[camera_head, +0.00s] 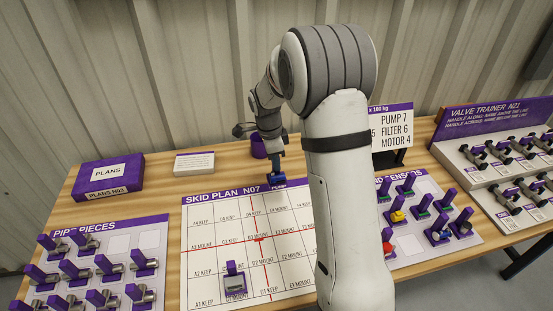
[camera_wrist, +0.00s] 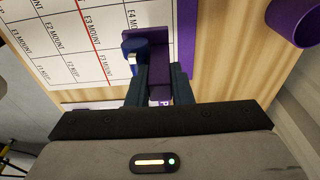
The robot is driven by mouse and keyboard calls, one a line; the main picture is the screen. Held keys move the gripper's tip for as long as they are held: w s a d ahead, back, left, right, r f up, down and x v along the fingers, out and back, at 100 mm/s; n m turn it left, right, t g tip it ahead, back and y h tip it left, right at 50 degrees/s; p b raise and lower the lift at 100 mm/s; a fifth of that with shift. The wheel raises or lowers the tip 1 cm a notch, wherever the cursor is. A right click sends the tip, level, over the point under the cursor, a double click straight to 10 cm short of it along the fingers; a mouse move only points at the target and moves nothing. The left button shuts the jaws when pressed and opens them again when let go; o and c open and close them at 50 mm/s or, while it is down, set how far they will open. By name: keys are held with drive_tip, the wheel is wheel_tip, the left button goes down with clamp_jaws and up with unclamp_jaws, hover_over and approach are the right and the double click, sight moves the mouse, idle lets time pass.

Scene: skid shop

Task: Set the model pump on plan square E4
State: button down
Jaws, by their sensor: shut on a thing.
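My gripper (camera_wrist: 165,88) is shut on the model pump, a small blue and purple piece (camera_wrist: 133,45), seen between and beyond the fingers in the wrist view. In the head view the blue piece (camera_head: 278,178) hangs at the far edge of the skid plan (camera_head: 207,245), near its purple title strip. The plan is a white grid with red lines. The E4 square's label (camera_wrist: 131,16) shows just beside the piece in the wrist view. I cannot tell whether the piece touches the board. My arm hides the plan's right side in the head view.
Pipe pieces (camera_head: 85,265) lie at left, a sensors board (camera_head: 425,185) and valve trainer (camera_head: 500,160) at right.

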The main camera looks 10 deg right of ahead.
sight(275, 179)
drive_tip(key=shift+f+b, duration=1.7)
drive_tip(key=shift+f, duration=0.65)
drive_tip(key=shift+f, duration=0.1)
drive_tip(key=shift+f+b, duration=1.55)
drive_tip(key=shift+f, duration=0.15)
drive_tip(key=shift+f+b, duration=0.7)
drive_tip(key=c, duration=1.2)
unclamp_jaws()
drive_tip(key=shift+r, duration=0.25)
drive_tip(key=shift+r, duration=0.35)
drive_tip(key=shift+r+p, duration=0.15)
drive_tip(key=shift+p, duration=0.15)
